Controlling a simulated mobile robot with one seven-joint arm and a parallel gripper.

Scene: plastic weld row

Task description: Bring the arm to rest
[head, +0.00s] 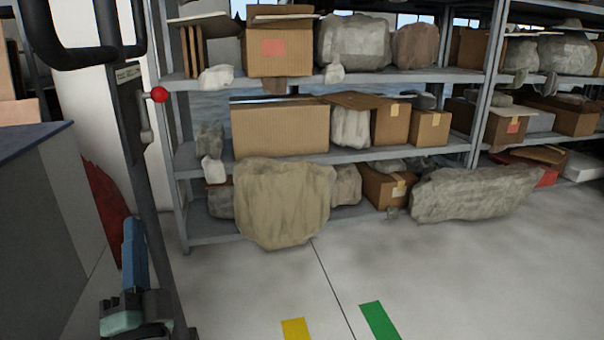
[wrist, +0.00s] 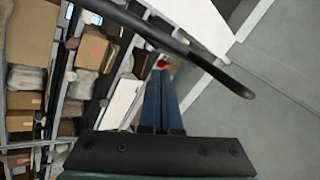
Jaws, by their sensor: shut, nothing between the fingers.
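My gripper (head: 131,222) is at the lower left of the head view, its blue fingers pointing up. In the wrist view, the blue fingers of my gripper (wrist: 160,78) lie together with nothing between them. The gripper is near a dark upright post (head: 140,165) with a black loop handle and a lever with a red knob (head: 159,94). In the wrist view the red knob (wrist: 162,64) shows just past the fingertips. I cannot tell the gap between the fingers and the post.
A black curved bar (wrist: 190,50) crosses the wrist view. Grey shelving (head: 330,158) with cardboard boxes and wrapped bundles stands behind. A grey cabinet (head: 60,230) is at the left, a red item (head: 107,208) beside it. The floor (head: 480,280) at the right is clear.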

